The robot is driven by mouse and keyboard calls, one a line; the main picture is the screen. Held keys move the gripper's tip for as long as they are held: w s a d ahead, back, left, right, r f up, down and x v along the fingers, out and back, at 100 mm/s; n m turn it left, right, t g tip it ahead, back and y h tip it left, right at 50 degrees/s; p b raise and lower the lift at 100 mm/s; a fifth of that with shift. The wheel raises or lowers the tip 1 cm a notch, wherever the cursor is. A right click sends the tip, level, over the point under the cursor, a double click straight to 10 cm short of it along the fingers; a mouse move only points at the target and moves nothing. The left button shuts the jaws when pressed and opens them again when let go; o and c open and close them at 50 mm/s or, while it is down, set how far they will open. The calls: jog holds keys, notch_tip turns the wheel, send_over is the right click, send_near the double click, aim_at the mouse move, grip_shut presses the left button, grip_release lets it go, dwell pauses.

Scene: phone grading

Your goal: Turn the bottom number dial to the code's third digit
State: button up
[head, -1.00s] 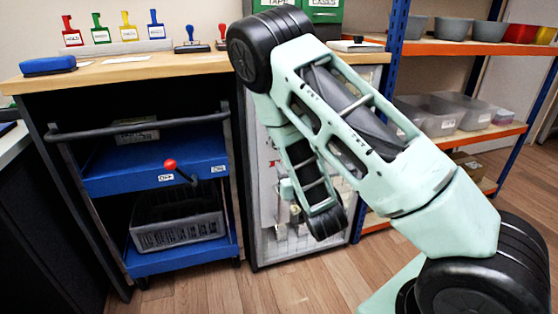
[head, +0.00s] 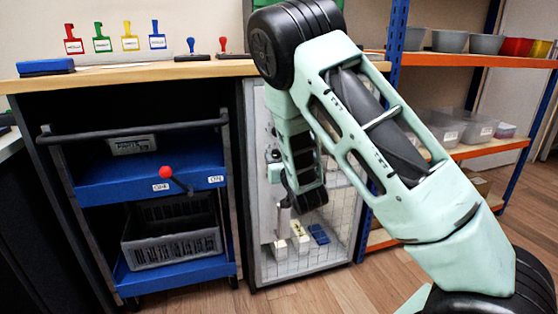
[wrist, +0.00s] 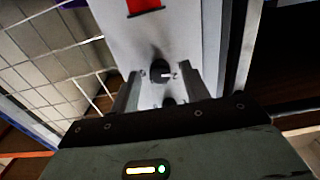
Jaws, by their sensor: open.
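In the wrist view a black round dial (wrist: 160,70) with a white mark pointing right sits on a pale panel (wrist: 118,30). A second dark dial (wrist: 168,102) shows below it, partly hidden by my gripper's body. I cannot tell whether more dials are hidden lower down. My gripper (wrist: 162,78) is open, with one finger on each side of the dials; I cannot tell whether either finger touches one. No digits can be read. In the head view my arm hides the dials and most of the gripper.
A red piece (wrist: 145,6) is on the panel above the dials. A wire-grid cabinet (head: 340,215) stands behind my arm, with small items low inside. A blue trolley (head: 120,182) with a red-knobbed lever (head: 166,172) stands left. Shelves (head: 470,60) stand right.

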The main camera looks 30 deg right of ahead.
jog(key=c, duration=1)
jog(key=shift+m, duration=0.3)
jog(key=m+b, duration=0.2)
jog(key=m, duration=0.1)
jog(key=shift+f+m, duration=0.1)
jog(key=shift+m, duration=0.2)
jog(key=shift+m+b, duration=1.05)
jog(key=shift+m, duration=0.75)
jog(key=o, duration=1)
